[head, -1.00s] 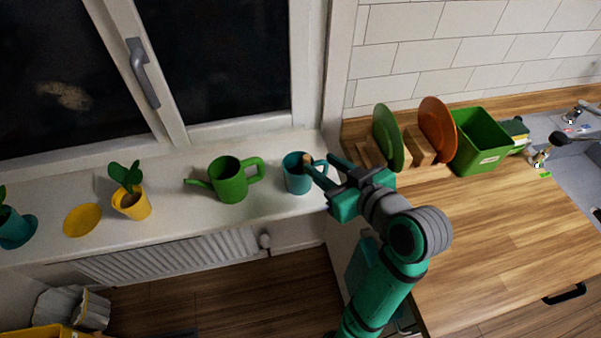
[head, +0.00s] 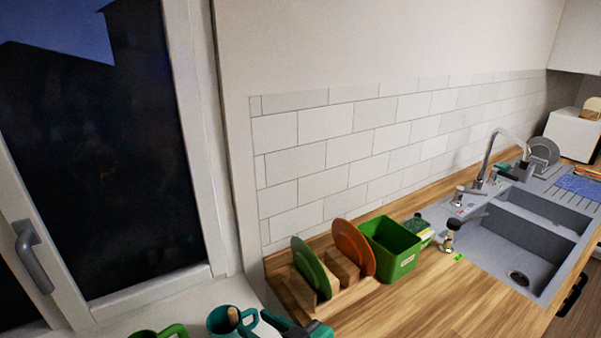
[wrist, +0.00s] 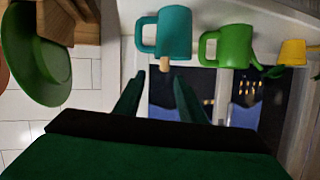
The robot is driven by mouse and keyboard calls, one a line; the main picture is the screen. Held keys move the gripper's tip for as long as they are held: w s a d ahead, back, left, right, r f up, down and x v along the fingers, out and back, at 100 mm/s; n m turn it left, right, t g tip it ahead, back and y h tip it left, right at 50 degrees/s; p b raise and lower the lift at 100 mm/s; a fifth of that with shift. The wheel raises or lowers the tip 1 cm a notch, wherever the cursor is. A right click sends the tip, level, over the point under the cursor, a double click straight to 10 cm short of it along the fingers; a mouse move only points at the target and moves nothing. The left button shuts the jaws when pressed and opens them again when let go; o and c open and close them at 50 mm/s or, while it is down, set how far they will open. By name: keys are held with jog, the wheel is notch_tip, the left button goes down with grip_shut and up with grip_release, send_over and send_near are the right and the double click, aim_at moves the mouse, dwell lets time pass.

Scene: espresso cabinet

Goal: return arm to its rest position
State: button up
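My gripper (head: 285,325) shows only in part at the bottom edge of the head view, just right of the teal mug (head: 217,322). In the wrist view my gripper (wrist: 160,82) has its two fingers apart, with nothing between them. The teal mug (wrist: 174,33) is ahead of the fingertips in that view, with a short wooden piece (wrist: 165,65) sticking out of it. The rest of my arm is out of the head view.
A green watering can (wrist: 235,46) stands beside the mug on the sill. A rack with a green plate (head: 312,270) and an orange plate (head: 354,247) is close to my gripper. A green bin (head: 391,248) and a sink (head: 520,245) lie farther right.

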jog(key=s+d+f+m+t+h, duration=0.25)
jog(key=s+f+m+h, duration=0.2)
jog(key=f, duration=0.55)
jog(key=s+d+f+m+t+h, duration=0.2)
jog(key=s+d+f+m+h, duration=0.15)
jog(key=f+m, duration=0.45)
jog(key=s+d+f+n+h, duration=0.1)
jog(key=s+n, duration=0.1)
jog(key=s, duration=0.9)
jog(key=s+d+n+t+h, duration=0.1)
jog(key=s+d+n, duration=0.1)
jog(key=s, duration=0.9)
jog(key=shift+f+h, duration=0.3)
jog(key=shift+f, duration=0.05)
jog(key=shift+s+d, duration=0.1)
